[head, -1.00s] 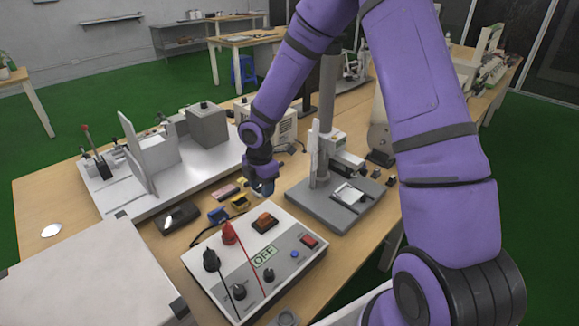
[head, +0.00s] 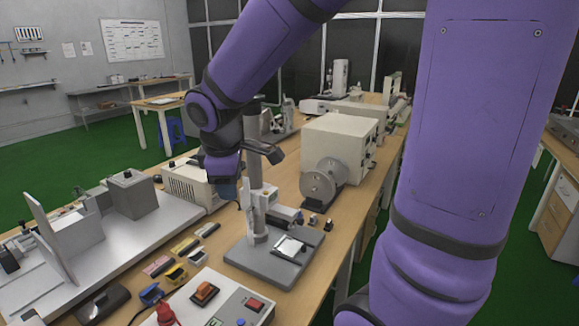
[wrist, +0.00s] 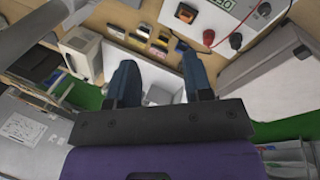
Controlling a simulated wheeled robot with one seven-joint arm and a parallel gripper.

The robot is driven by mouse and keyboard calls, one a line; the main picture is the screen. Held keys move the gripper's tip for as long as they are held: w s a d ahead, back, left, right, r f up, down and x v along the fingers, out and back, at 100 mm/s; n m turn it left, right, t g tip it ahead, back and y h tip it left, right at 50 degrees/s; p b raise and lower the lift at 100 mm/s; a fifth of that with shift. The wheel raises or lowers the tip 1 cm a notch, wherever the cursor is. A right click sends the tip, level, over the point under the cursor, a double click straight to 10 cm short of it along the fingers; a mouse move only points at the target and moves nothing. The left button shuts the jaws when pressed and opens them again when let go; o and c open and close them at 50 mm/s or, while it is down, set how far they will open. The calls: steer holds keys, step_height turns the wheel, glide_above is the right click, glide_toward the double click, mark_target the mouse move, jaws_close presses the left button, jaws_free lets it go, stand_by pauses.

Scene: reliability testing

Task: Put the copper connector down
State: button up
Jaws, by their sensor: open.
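My gripper (head: 226,188) hangs raised beside the column of the grey stand in the head view, well above the bench. In the wrist view its two dark blue fingers (wrist: 162,78) are apart, with nothing between them. Several small coloured connectors lie on the wooden bench, among them a pink one (head: 157,265), a yellow and black one (head: 185,246), a yellow one (head: 175,273) and a blue one (head: 151,294). I cannot tell which piece is the copper connector. The connectors also show as a small group in the wrist view (wrist: 161,43).
The grey stand (head: 262,266) stands right of the connectors. A control box (head: 245,290) with an orange switch is in front, and a light metal platform (head: 90,255) is at left. A beige machine (head: 340,145) stands behind. Small dark parts (head: 313,219) lie right of the stand.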

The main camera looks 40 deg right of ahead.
steer(key=s+r+m+t+y, duration=0.1)
steer(key=s+r+m, duration=0.3)
steer(key=s, duration=0.4)
steer(key=s+r+m+t+y, duration=0.1)
steer(key=s+r+m, duration=0.4)
steer(key=s, duration=0.4)
steer(key=shift+s+d+m+t, duration=0.2)
steer(key=shift+d+m+t, duration=0.1)
steer(key=shift+d, duration=0.1)
